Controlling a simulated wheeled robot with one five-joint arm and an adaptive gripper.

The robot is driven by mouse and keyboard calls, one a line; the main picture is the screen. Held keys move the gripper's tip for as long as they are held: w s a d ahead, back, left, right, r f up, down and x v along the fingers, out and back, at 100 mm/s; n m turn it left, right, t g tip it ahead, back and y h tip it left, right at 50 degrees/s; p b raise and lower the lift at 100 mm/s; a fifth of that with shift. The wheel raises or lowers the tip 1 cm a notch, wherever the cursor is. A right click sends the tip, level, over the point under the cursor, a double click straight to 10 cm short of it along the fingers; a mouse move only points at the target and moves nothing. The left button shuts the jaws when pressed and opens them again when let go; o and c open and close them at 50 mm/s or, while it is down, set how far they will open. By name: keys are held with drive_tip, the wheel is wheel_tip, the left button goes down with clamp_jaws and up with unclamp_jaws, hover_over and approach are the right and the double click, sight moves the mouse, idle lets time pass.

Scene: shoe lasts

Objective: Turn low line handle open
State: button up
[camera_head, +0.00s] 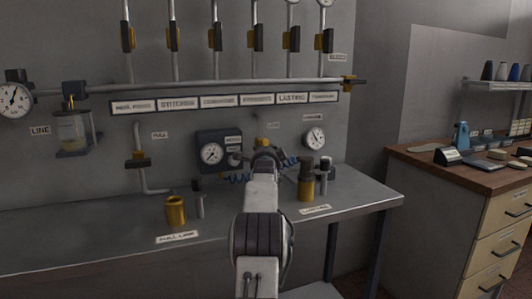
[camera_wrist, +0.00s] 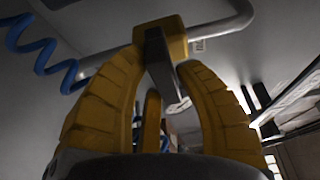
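In the wrist view a grey lever handle (camera_wrist: 162,62) hangs from a yellow valve body (camera_wrist: 172,38) on a grey pipe (camera_wrist: 225,27). The yellow fingers of my gripper (camera_wrist: 162,70) stand on either side of this handle, their tips close to it. I cannot tell whether they press on it. In the head view my gripper (camera_head: 265,156) is in front of the wall panel, above the bench, and hides most of the handle and valve behind it. A small label (camera_head: 273,126) there is too small to read surely.
A gauge box (camera_head: 212,152) is left of my gripper, a round gauge (camera_head: 314,138) right. A blue coiled hose (camera_wrist: 45,45) is close by on the left in the wrist view. A yellow cup (camera_head: 175,211) and a yellow-brown cylinder (camera_head: 306,184) stand on the grey bench (camera_head: 365,198).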

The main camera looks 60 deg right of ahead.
clamp_jaws()
drive_tip(key=shift+f+n+b, duration=0.25)
drive_tip(key=shift+n+b, duration=0.15)
drive_tip(key=shift+b, duration=0.4)
drive_tip(key=shift+r+n+t+h+b, duration=0.3)
drive_tip(key=shift+n+h+b, duration=0.2)
drive_tip(key=shift+n+b, duration=0.4)
drive_tip(key=o, duration=0.5)
unclamp_jaws()
drive_tip(key=shift+o, duration=0.2)
drive_tip(key=v, duration=1.2)
drive_tip(key=shift+w, duration=0.1)
